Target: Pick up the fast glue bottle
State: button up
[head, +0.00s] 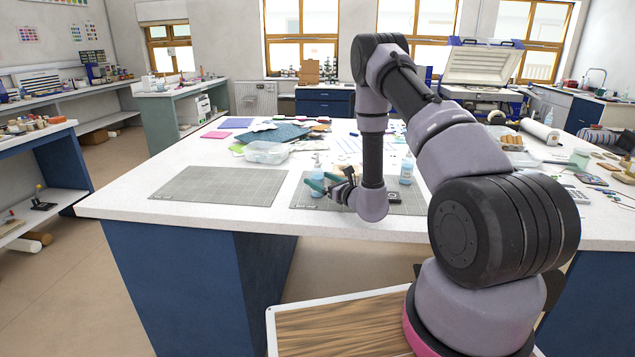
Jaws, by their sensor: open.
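Two small light blue bottles stand on the right grey cutting mat (420,206) in the head view. One bottle (318,174) is at my gripper, and the other bottle (406,170) stands to the right, past my forearm. Their labels are too small to read, so I cannot tell which is the fast glue. My gripper (318,180) is low over the mat, pointing left, with teal fingertips. It is open. The left bottle appears between or just behind the fingers, partly hidden by them; I cannot tell if they touch it.
A second cutting mat (220,185) to the left is bare. A clear plastic box (266,152) and a dark blue textured sheet (275,134) lie behind. A dark small device (393,196) lies right of my wrist. The right side of the white table is cluttered.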

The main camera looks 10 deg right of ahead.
aim_at(312, 175)
jog(key=x, duration=0.4)
jog(key=shift+w+f, duration=0.15)
jog(key=shift+w, duration=0.25)
grip_shut()
notch_tip(312, 175, up, 10)
dwell(0.3)
